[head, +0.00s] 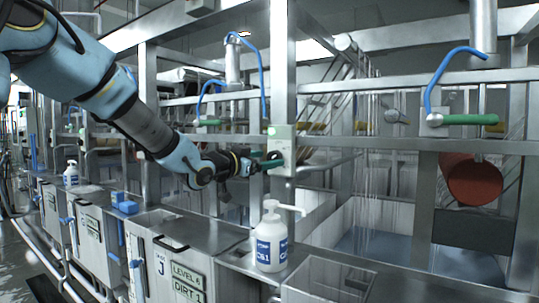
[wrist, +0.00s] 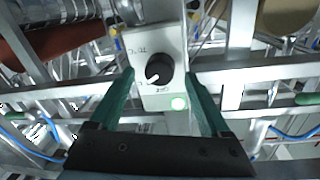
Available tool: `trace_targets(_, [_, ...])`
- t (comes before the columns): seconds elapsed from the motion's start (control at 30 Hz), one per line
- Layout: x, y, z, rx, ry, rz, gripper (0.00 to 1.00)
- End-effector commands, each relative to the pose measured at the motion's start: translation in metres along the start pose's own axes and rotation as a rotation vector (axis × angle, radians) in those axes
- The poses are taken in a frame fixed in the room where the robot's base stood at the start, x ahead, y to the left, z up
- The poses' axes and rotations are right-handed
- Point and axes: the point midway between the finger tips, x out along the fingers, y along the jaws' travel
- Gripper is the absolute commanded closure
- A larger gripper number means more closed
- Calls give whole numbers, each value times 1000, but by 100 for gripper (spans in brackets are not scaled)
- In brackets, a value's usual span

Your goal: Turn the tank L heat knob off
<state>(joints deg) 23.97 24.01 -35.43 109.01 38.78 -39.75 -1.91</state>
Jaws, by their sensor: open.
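The heat knob (wrist: 160,70) is a round black dial with a white pointer mark, set on a pale control box (wrist: 146,38). In the wrist view its pointer aims toward the lower left; the printed labels are too small to read. A lit green lamp (wrist: 179,103) is on the box near the knob. The box (head: 281,148) also shows in the head view, on a steel post, with the knob mostly hidden by the fingers. My gripper (wrist: 162,88) is open, with its green fingers on either side of the knob, and no contact can be seen. In the head view my gripper (head: 270,160) is at the box.
A white pump bottle (head: 270,240) labelled CS1 stands on the ledge below my gripper. Steel posts and rails surround the box. A green-handled valve (head: 465,119) and a dark red roller (head: 471,182) are to the right. Tanks with pale walls lie behind.

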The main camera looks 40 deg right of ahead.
Motion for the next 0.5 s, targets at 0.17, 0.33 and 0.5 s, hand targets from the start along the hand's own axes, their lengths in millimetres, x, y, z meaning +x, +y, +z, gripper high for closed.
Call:
trace_targets(0.17, [16,0,-1,-1,-1,0,19])
trace_targets(0.33, [18,-1,1,1,-2,-2,19])
trace_targets(0.5, [18,-1,1,1,-2,-2,20])
